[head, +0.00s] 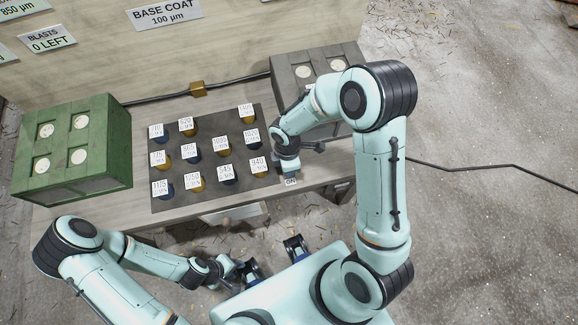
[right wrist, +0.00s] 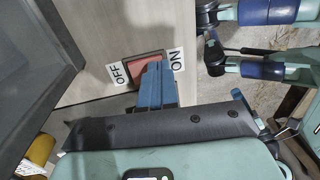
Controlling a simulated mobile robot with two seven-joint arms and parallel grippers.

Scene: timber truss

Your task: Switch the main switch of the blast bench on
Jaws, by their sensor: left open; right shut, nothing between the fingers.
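Contact and the rocker's tilt cannot be told. In the head view my right gripper (head: 289,168) is at the bench's front edge, just above a small label (head: 290,182). My left gripper (head: 270,258) is open and empty in front of the bench.
The bench (head: 215,205) holds a green box (head: 113,150) at left, a dark mat (head: 205,140) with several labelled jars, and a grey box (head: 283,88) behind my right arm. A black cable (head: 150,98) runs along the back. Clear floor (head: 480,220) lies to the right.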

